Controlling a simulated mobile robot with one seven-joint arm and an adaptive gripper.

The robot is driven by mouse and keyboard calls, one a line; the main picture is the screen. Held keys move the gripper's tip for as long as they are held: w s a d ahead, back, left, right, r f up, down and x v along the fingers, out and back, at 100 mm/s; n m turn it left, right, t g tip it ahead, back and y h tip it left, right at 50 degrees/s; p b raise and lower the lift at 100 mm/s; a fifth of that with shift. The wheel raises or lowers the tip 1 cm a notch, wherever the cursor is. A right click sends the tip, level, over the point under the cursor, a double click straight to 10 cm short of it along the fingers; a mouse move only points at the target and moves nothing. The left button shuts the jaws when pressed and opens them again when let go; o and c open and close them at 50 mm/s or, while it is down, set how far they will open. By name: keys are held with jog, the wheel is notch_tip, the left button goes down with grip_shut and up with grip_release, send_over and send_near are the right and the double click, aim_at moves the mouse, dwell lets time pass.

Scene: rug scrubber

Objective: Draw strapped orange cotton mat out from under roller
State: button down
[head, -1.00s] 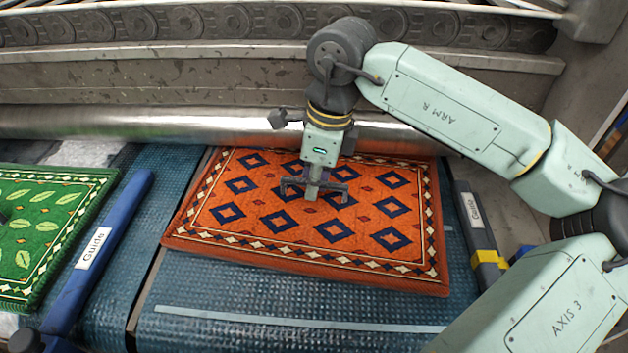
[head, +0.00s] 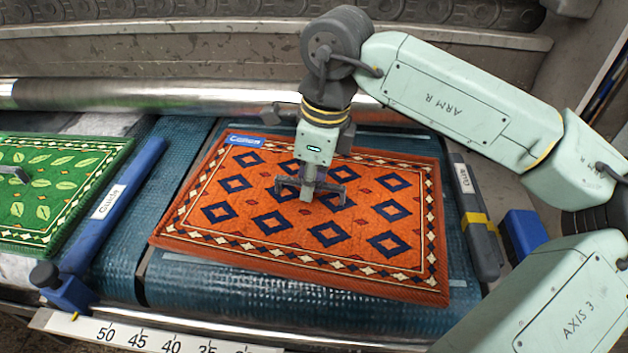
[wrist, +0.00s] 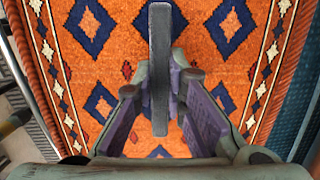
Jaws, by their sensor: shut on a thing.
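The orange mat (head: 255,225) has blue diamonds and a patterned border. It lies on the blue belt, slightly turned, its near edge close to the belt's front end. A blue label reading "Cotton" (head: 245,140) shows at its far left corner. The far edge is in view, with a strip of belt between it and the shiny metal roller (head: 200,98). My gripper (head: 308,190) points down over the mat's middle, shut on its dark grey strap (head: 333,190). In the wrist view the strap (wrist: 160,40) runs between the fingers. The gripper hides part of the far edge.
A green leaf-patterned mat (head: 45,185) lies at left, beyond a blue guide bar (head: 115,200). A grey guide with a yellow clamp (head: 474,218) stands close to the orange mat's right. A numbered scale (head: 155,341) runs along the front edge.

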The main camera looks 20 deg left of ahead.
aim_at(320, 184)
jog(key=c, duration=1.5)
grip_release()
jog(key=shift+w, duration=0.1)
jog(key=shift+c, duration=0.2)
jog(key=shift+r, duration=0.1)
notch_tip(320, 184, up, 12)
jog(key=d, duration=0.1)
jog(key=shift+d, duration=0.35)
jog(key=shift+f, duration=0.25)
